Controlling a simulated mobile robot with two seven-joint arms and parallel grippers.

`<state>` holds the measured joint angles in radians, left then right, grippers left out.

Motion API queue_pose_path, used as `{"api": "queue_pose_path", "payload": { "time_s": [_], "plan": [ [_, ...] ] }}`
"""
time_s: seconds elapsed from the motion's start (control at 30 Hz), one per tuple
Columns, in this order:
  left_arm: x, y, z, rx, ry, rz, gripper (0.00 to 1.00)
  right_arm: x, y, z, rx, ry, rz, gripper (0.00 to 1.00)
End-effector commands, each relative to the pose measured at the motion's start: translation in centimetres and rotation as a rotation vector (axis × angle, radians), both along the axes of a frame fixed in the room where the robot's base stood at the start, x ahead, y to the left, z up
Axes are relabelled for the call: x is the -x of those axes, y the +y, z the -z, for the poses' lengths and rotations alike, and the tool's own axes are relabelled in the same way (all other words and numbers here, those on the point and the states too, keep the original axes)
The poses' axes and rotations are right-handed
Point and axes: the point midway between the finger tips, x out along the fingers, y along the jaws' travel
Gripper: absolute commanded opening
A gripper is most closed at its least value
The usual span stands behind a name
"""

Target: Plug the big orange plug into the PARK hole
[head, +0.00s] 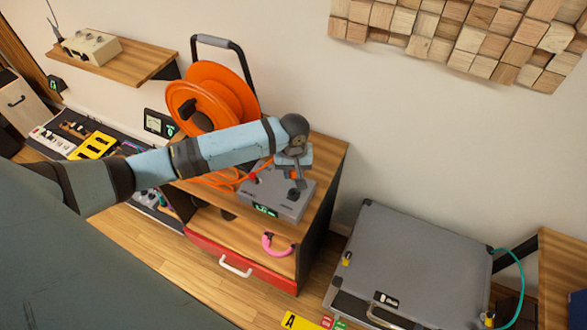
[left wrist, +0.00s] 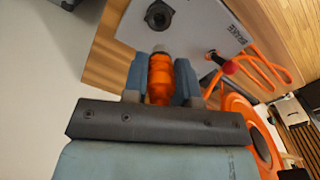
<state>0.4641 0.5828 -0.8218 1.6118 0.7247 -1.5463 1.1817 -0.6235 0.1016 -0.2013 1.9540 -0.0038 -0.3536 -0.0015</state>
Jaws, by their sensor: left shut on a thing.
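My left gripper (left wrist: 160,82) is shut on the big orange plug (left wrist: 160,80), which sits between its two blue-grey fingers. The plug's grey tip points at the grey box. A round dark socket (left wrist: 159,15) on the box lies just beyond the tip in the left wrist view, and tip and socket look apart. A label that seems to read PARK (left wrist: 236,34) is printed on the box, right of that socket.
A black fitting (left wrist: 214,57) and a red knob (left wrist: 229,67) are on the box. An orange cable reel (head: 232,88) stands behind my left arm, with loose orange cable (left wrist: 262,68) beside the box. A pink handle (head: 275,246) and a grey case (head: 425,245) are nearby.

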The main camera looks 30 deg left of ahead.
Motion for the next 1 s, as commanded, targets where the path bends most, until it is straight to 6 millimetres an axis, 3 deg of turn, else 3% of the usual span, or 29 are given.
{"api": "queue_pose_path", "payload": {
  "time_s": [0.47, 1.0],
  "plan": [
    [0.0, 0.0, 2.3, 0.0, 0.0, 0.001, 0.03, -0.3, -0.1, -0.6, 0.009, -0.02, -0.015, 0.43],
    [0.0, 0.0, 5.3, 0.0, -0.001, 0.002, 0.03, -0.1, 0.1, 2.6, 0.016, -0.019, -0.038, 0.43]
  ]
}}
